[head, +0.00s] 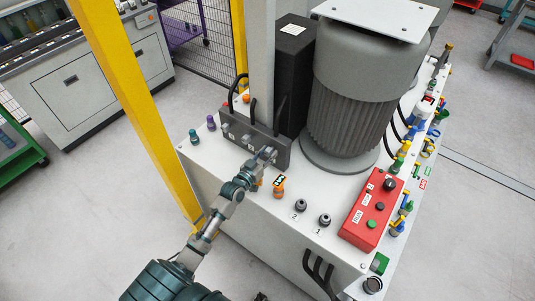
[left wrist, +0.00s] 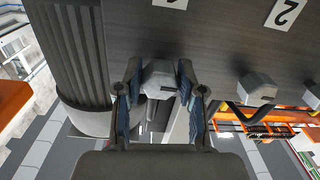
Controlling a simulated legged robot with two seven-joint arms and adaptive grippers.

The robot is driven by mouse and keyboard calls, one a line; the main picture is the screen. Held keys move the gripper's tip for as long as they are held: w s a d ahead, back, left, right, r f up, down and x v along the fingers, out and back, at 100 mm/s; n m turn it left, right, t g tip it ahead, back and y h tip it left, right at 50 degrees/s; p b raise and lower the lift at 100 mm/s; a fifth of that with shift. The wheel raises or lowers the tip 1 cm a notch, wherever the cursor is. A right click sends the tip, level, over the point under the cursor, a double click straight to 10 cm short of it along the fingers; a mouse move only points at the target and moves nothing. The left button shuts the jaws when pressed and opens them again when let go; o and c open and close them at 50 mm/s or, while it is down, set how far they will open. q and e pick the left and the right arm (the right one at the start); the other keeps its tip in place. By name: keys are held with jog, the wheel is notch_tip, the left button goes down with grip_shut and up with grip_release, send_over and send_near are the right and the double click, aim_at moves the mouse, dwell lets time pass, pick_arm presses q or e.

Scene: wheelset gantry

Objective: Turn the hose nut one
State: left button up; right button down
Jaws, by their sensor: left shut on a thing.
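My left gripper (head: 265,156) reaches to the front of the dark manifold block (head: 281,149) at the foot of the grey post. In the left wrist view its two fingers stand on either side of a grey hex nut (left wrist: 160,77), and it is shut on this nut. The label (left wrist: 171,3) above this nut is cut off by the frame edge. A second hex nut (left wrist: 258,87) sits to the right under a label reading 2 (left wrist: 287,11). In the head view the gripper hides the held nut. My right gripper is not in view.
Two dark knobs (head: 301,204) are on the white top. A red control box (head: 372,209) lies right, and a large grey motor (head: 350,95) stands behind. A yellow post (head: 140,100) rises left of my arm.

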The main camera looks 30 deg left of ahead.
pick_arm(q)
jog(key=o, duration=1.1)
jog(key=shift+a, duration=0.1)
jog(key=shift+o, duration=0.2)
jog(key=s, duration=1.2)
jog(key=shift+a, duration=0.35)
